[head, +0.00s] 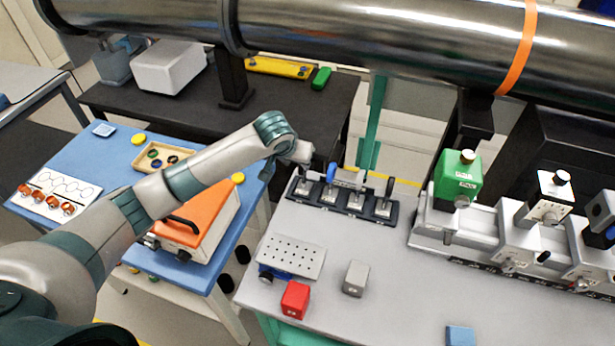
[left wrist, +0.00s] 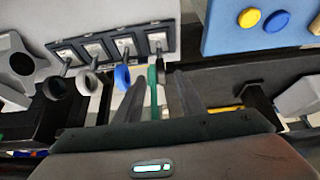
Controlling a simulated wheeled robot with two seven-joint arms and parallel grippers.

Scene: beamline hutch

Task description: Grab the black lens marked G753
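A dark rack (head: 343,205) on the grey bench holds several lenses upright on posts. The wrist view shows a black ring lens (left wrist: 55,88), a pale ring lens (left wrist: 87,82), a blue ring lens (left wrist: 122,77) and a dark lens seen nearly edge-on (left wrist: 160,72) at the right end. The blue one also shows in the head view (head: 332,172). No G753 marking is readable. My left gripper (head: 306,153) is at the rack's left end in the head view. Its fingers (left wrist: 161,80) are open, with the edge-on lens seen between their tips; contact cannot be told. My right gripper is not in view.
A perforated plate (head: 291,255), red block (head: 295,300) and grey block (head: 356,278) stand in front of the rack. Optics carriages with a green box (head: 458,182) stand right. An orange box (head: 198,222) sits on the blue table. A steel pipe (head: 380,35) crosses above.

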